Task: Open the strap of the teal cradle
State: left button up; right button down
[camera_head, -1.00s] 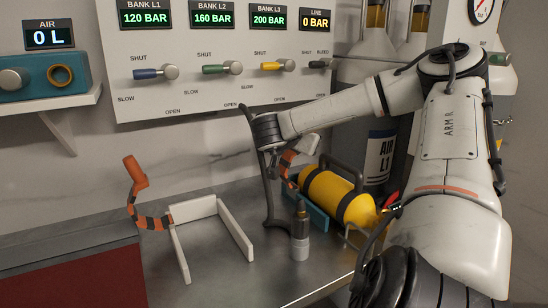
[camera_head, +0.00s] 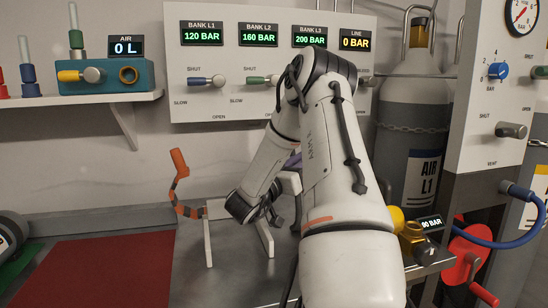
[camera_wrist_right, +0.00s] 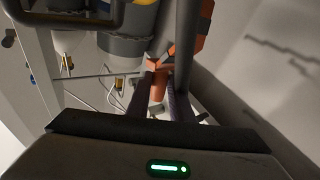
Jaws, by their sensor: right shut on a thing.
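The teal cradle is hidden behind my right arm in the head view. Only the yellow end (camera_head: 397,218) of the cylinder lying in it shows, right of my arm. In the right wrist view my right gripper (camera_wrist_right: 160,82) has its two dark fingers closed around an orange strap handle (camera_wrist_right: 158,88). More orange strap (camera_wrist_right: 192,40) shows just above it. Whether the strap is still fastened cannot be told. In the head view the fingertips are hard to make out behind the wrist. My left gripper is not in view.
A white cradle (camera_head: 208,245) stands left of my right wrist, its orange and black strap (camera_head: 178,180) standing up. A red mat (camera_head: 105,270) covers the left of the bench. The valve panel (camera_head: 190,50) is behind; a grey AIR L1 tank (camera_head: 412,110) stands at right.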

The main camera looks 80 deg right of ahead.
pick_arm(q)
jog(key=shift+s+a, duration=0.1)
pick_arm(e)
jog(key=shift+f, duration=0.1)
dwell(0.3)
jog(key=c, duration=1.8)
grip_release()
jog(key=shift+w, duration=0.1)
jog(key=shift+c, duration=0.2)
pick_arm(q)
jog(key=p, duration=0.2)
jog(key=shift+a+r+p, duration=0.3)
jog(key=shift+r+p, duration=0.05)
pick_arm(e)
notch_tip(320, 180, up, 10)
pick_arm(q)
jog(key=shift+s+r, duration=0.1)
